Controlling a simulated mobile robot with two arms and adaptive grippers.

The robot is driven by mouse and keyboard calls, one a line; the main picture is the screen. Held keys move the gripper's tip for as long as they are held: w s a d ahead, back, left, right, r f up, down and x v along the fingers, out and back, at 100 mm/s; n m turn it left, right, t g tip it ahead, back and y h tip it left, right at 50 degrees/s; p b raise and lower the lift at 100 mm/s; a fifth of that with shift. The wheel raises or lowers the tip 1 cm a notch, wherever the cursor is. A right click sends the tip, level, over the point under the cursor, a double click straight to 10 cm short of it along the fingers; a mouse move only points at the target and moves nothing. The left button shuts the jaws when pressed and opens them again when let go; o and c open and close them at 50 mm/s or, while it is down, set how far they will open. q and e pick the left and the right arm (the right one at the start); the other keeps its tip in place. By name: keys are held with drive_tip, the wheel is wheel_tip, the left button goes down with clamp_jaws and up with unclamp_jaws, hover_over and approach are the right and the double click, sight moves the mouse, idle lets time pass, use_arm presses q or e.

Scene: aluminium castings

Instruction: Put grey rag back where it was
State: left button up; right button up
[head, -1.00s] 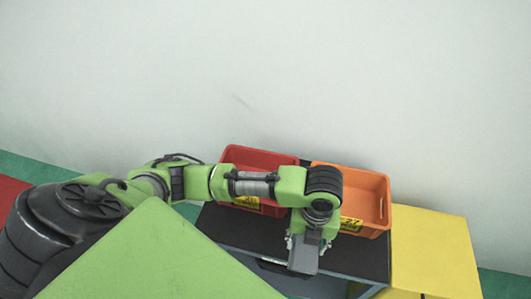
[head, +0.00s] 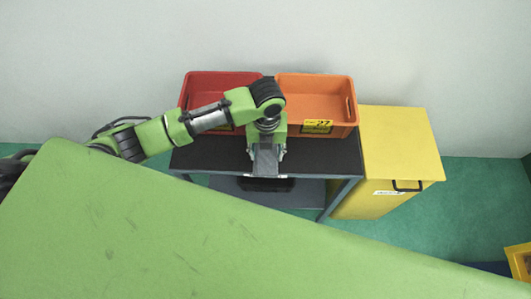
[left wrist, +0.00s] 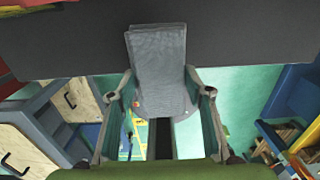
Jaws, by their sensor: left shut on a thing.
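The grey rag (head: 266,160) is a folded cloth held in my left gripper (head: 266,150), near the front edge of the dark-topped table (head: 210,155). In the left wrist view the rag (left wrist: 158,60) stands between the two fingers of the left gripper (left wrist: 160,88), with its far end in front of the dark tabletop (left wrist: 70,45). The fingers are shut on it from both sides. Whether the rag touches the tabletop I cannot tell. My right gripper is not in view.
A red bin (head: 215,82) and an orange bin (head: 345,128) with a yellow label stand side by side at the table's back. A yellow cabinet (head: 400,140) stands right of the table. A lower shelf (head: 310,195) shows under the tabletop. The tabletop's front strip looks clear.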

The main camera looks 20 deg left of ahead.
sight(266, 156)
use_arm(q)
drive_tip(key=shift+w+a+f, duration=0.15)
drive_tip(key=shift+w+f, duration=0.25)
drive_tip(key=shift+f, duration=0.1)
drive_tip(key=shift+w+a+f, duration=0.15)
drive_tip(key=shift+w+f, duration=0.25)
drive_tip(key=shift+f, duration=1.7)
drive_tip(key=shift+f, duration=0.1)
drive_tip(key=o, duration=1.1)
wheel_tip(266, 156, up, 12)
drive_tip(key=shift+r+b, duration=0.15)
drive_tip(key=shift+b, duration=0.15)
